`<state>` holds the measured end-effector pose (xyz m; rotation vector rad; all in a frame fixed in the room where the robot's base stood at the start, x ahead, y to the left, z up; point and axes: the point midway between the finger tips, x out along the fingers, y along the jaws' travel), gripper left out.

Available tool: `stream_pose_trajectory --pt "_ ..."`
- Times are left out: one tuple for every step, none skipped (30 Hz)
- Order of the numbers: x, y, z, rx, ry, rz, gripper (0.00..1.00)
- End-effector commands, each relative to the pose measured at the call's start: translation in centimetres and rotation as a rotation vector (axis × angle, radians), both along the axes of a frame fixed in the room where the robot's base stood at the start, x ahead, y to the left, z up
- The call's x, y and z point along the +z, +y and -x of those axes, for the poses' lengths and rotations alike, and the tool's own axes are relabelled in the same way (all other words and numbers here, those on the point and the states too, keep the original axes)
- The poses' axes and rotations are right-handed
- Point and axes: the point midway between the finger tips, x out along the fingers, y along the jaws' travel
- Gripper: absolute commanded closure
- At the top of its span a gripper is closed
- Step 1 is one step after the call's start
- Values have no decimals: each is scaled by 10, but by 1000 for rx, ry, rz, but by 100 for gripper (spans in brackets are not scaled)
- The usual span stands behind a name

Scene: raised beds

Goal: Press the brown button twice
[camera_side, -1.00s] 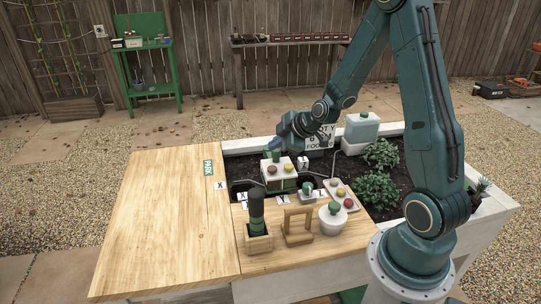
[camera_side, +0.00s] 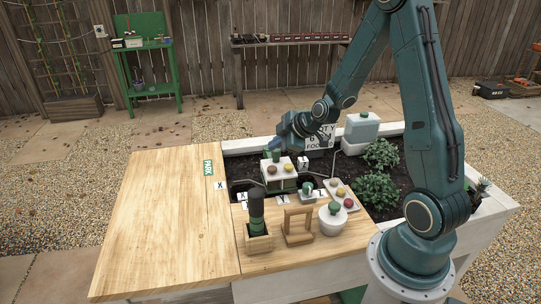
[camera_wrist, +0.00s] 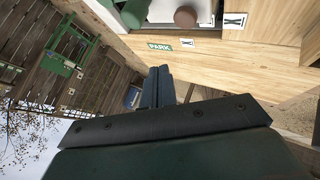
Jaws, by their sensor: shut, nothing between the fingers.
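The brown button (camera_side: 272,169) is a round dome on the white top of a small box (camera_side: 279,180) at the edge of the soil bed. It also shows at the top of the wrist view (camera_wrist: 185,17), beside a green button (camera_wrist: 133,12). In the side view a yellow button (camera_side: 288,167) sits right of the brown one. My gripper (camera_side: 272,148) is shut and empty, above and behind the box, apart from the brown button. Its closed fingers also show in the wrist view (camera_wrist: 160,85). I cannot tell whether the button is depressed.
A jug (camera_side: 362,130) stands behind right. The left tabletop (camera_side: 165,235) is clear.

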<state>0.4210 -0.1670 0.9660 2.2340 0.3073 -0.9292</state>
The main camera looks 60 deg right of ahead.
Motion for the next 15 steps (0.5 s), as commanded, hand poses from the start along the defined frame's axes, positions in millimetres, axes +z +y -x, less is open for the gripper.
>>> stream_pose_trajectory --pt "0 0 0 0 0 0 100" --pt "0 0 0 0 0 0 100" --pt "0 0 0 0 0 0 100" --pt "0 0 0 0 0 0 100" --pt "0 0 0 0 0 0 100" --pt "0 0 0 0 0 0 100" --pt "0 0 0 0 0 0 100" --pt "0 0 0 0 0 0 100" --pt "0 0 0 0 0 0 100" --pt "1 0 0 0 0 0 100" --pt "1 0 0 -1 -1 1 100" --pt "3 0 0 0 -2 1 100" --pt "4 0 0 0 -2 1 100" --pt "6 0 -1 1 -2 2 100" --pt "9 0 -1 1 -2 2 100"
